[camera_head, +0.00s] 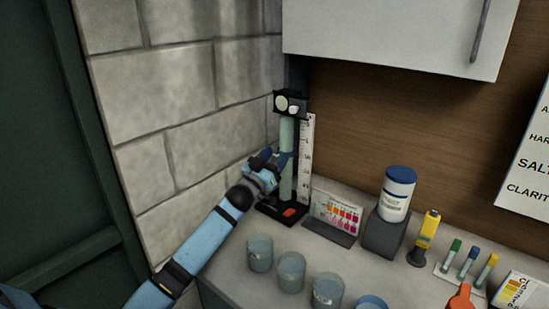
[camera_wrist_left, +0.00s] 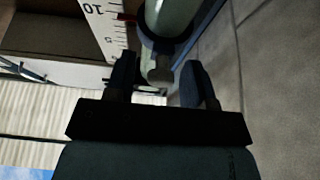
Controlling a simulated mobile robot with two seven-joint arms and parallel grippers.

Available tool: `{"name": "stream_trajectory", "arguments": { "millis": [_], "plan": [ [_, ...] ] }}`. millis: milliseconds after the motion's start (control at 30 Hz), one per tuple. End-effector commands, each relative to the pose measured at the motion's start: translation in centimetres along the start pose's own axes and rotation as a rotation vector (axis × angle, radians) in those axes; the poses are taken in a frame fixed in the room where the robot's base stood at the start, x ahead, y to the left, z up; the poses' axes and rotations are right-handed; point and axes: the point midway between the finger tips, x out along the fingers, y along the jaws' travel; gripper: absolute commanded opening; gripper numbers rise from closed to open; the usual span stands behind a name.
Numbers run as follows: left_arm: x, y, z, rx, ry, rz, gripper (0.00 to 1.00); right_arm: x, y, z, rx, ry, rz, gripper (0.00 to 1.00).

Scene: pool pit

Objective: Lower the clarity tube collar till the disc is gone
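The clarity tube (camera_head: 286,135) is a pale green upright cylinder on a black base beside a white ruler scale (camera_head: 306,150). A black head tops it and shows a pale round face (camera_head: 281,103); I cannot tell if this is the disc. A dark collar (camera_head: 284,158) sits around the tube about halfway up, partly hidden by my gripper. My left gripper (camera_head: 267,161) is at the collar. In the left wrist view its fingers (camera_wrist_left: 160,78) stand apart on either side of a grey collar knob (camera_wrist_left: 160,67), with gaps showing. My right gripper is not seen.
A colour chart (camera_head: 335,216) stands right of the tube. A blue-lidded jar (camera_head: 397,194) sits on a grey block. Several cups (camera_head: 291,272) line the counter front. A yellow tester (camera_head: 425,233) stands farther right. A wall cabinet (camera_head: 400,35) hangs above; a block wall (camera_head: 170,90) is close left.

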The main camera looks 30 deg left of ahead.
Motion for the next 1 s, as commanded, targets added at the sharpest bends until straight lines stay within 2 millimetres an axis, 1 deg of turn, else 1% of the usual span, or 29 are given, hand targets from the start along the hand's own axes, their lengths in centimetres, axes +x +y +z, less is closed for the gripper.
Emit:
{"name": "stream_trajectory", "arguments": {
  "millis": [233, 367, 467, 700, 800, 900, 1000],
  "plan": [
    [-0.1, 0.0, 0.0, 0.000, -0.001, 0.000, 0.49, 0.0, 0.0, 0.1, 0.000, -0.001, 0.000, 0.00],
    [-1.3, 0.0, 0.1, 0.000, -0.002, 0.001, 0.49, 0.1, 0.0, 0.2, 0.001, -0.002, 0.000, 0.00],
    [-3.2, 0.0, 0.2, 0.000, -0.003, 0.000, 0.49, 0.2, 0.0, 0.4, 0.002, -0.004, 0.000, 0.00],
    [-8.8, 0.0, 0.2, 0.000, -0.003, 0.000, 0.49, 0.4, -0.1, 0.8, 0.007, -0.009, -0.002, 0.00],
    [-10.8, 0.0, 0.2, -0.001, -0.002, 0.000, 0.49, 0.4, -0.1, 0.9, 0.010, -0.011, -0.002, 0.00],
    [-12.3, 0.0, 0.1, 0.000, -0.002, -0.001, 0.49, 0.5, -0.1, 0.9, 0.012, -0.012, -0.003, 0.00],
    [-13.2, 0.0, 0.1, 0.000, -0.001, 0.000, 0.49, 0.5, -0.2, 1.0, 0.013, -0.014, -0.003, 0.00]
  ]
}}
